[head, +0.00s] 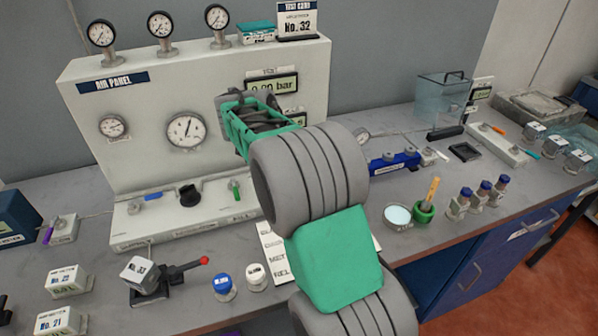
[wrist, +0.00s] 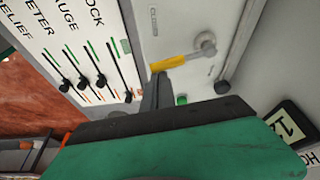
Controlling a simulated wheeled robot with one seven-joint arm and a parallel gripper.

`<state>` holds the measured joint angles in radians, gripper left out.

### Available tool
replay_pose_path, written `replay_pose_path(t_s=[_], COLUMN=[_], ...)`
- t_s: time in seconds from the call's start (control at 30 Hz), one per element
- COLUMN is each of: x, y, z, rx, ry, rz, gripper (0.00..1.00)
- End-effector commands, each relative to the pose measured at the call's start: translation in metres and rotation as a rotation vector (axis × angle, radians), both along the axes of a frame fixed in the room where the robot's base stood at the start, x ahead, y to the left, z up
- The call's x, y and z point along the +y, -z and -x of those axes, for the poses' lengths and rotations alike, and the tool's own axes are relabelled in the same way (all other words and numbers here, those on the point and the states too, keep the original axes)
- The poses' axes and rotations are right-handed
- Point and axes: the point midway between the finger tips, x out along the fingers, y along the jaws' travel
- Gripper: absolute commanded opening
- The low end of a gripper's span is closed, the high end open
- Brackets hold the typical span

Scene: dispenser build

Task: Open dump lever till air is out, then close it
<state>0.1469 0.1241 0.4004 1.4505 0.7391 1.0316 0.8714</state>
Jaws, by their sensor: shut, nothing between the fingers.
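A yellow lever (wrist: 168,63) on a round grey pivot (wrist: 205,45) shows in the wrist view, on the pale panel. I cannot read a label that names it as the dump lever. My gripper (wrist: 156,82) is shut and empty, its dark fingertips close to the lever's left end; I cannot tell if they touch. A small green part (wrist: 181,99) is right of the fingers. In the head view my arm hides the yellow lever and fingertips. The air panel (head: 90,150) carries dial gauges and a display (head: 272,86) that seems to read 0.00 bar.
A blue-handled lever (head: 152,196), a black knob (head: 188,195) and a green-handled lever (head: 235,188) sit on the panel's base. A slider card (wrist: 75,60) lies beside the panel. A red-tipped lever block (head: 165,280) and several labelled blocks stand in front. Small vessels stand at right.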

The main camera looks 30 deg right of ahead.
Motion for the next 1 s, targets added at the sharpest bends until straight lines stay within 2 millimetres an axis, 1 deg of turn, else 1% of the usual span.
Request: replay_pose_path(t_s=[0.2, 0.4, 0.9, 1.0], x=[0.009, 0.012, 0.013, 0.010], y=[0.000, 0.000, 0.000, -0.001], z=[-0.001, -0.001, -0.001, 0.000], rx=[0.000, 0.000, 0.000, 0.000], ry=[0.103, 0.149, 0.159, 0.159], rz=[0.000, -0.001, -0.001, -0.001], gripper=[0.00, 0.00, 0.00, 0.00])
